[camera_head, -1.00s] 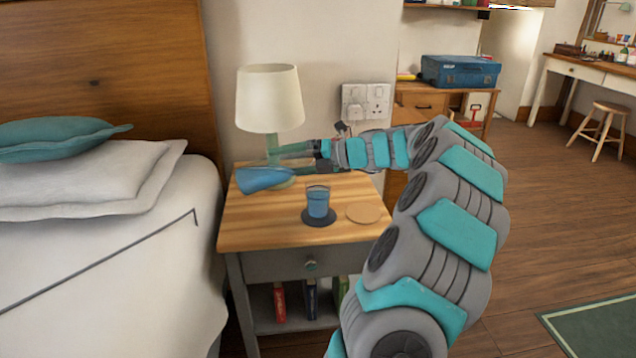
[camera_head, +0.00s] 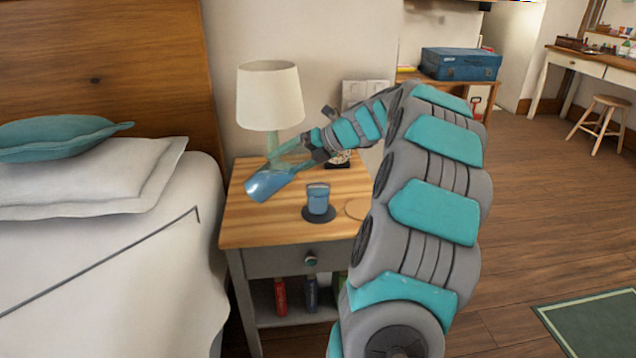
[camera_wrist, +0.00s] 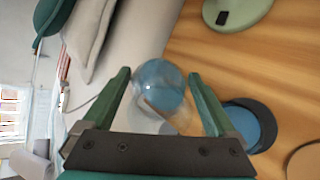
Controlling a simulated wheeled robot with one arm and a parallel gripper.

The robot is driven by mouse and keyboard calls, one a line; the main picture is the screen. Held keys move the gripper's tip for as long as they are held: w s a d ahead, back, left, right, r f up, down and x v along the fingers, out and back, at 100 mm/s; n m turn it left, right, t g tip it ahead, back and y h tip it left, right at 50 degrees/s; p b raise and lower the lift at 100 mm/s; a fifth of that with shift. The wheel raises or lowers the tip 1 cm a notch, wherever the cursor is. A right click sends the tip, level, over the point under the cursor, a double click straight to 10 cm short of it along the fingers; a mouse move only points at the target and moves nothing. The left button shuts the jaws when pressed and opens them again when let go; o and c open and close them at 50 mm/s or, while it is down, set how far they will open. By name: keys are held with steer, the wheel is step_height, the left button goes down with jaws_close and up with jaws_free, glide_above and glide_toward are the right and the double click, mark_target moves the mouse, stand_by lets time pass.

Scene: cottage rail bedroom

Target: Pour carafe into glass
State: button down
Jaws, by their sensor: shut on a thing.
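The blue carafe (camera_head: 270,184) is tilted above the nightstand, its wide blue end down and to the left. My gripper (camera_head: 296,160) is shut on it from the right. In the wrist view the carafe (camera_wrist: 160,85) shows end-on between the two green fingers of my gripper (camera_wrist: 160,88). The blue glass (camera_head: 318,200) stands upright on a dark round coaster (camera_head: 319,216), to the right of the carafe and apart from it. In the wrist view the glass (camera_wrist: 243,122) is partly hidden by the right finger. I cannot tell how much it holds.
A lamp (camera_head: 268,95) with a pale green base stands close behind the carafe. A tan coaster (camera_head: 355,208), partly behind my arm, lies right of the glass. The bed (camera_head: 110,270) is left of the nightstand (camera_head: 240,228). The nightstand's front edge is clear.

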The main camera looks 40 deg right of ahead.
mark_target(271, 164)
steer(key=shift+w+a+f+g+h, duration=0.15)
steer(key=shift+f+g+h, duration=0.25)
steer(key=shift+g+h, duration=0.55)
steer(key=shift+w+a+r+n+g+h, duration=0.25)
steer(key=shift+a+g+h, duration=0.2)
steer(key=shift+h, duration=0.2)
steer(key=shift+w+a+r+n+g+h, duration=0.2)
steer(key=shift+a+g+h, duration=0.1)
steer(key=shift+g+h, duration=0.25)
steer(key=shift+w+a+f+g+h, duration=0.15)
steer(key=shift+w+a+g+h, duration=0.35)
steer(key=shift+h, duration=0.45)
steer(key=shift+w+a+f+n+g+h, duration=0.1)
steer(key=shift+a+f+n+g+h, duration=0.2)
steer(key=shift+g+h, duration=0.35)
